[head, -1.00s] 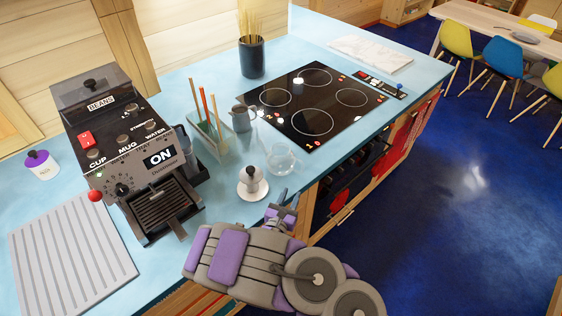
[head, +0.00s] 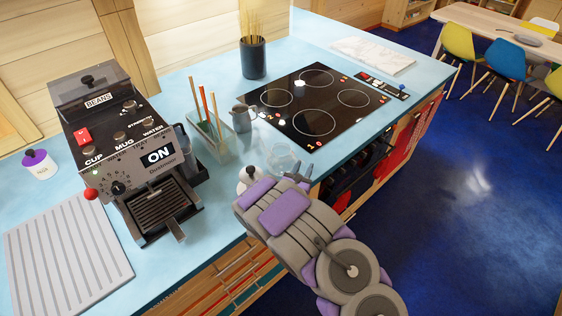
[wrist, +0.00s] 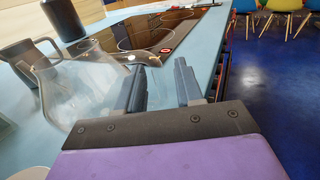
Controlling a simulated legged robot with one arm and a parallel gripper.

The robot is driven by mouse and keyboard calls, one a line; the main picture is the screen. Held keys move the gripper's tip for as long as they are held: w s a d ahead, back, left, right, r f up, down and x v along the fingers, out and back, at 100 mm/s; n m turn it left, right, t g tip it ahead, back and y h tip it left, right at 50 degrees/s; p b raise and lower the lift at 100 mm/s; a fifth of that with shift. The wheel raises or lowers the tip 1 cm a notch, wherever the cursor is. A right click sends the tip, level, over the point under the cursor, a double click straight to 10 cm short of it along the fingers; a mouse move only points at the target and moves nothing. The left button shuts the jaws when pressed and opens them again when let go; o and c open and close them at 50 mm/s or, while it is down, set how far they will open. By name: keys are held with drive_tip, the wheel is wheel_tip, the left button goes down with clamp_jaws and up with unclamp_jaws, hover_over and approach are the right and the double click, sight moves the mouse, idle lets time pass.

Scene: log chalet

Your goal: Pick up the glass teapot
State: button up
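The clear glass teapot (head: 281,156) stands on the pale blue counter near its front edge, left of the hob's near corner. In the wrist view the teapot (wrist: 75,92) is large, at left, and the left finger overlaps its right side. My gripper (head: 299,170) is at the teapot's near right side in the head view, partly hidden by my arm. In the wrist view my gripper (wrist: 161,72) has its two fingers apart, with nothing held between them. I cannot tell whether a finger touches the glass.
A white pot with a black knob (head: 249,178) stands close left of the teapot, partly covered by my arm. A grey jug (head: 242,117) and a glass holder with sticks (head: 214,135) stand behind. The coffee machine (head: 130,150) is at left. The black hob (head: 318,100) is clear.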

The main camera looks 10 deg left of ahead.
drive_tip(key=shift+w, duration=0.25)
drive_tip(key=shift+c, duration=0.5)
clamp_jaws()
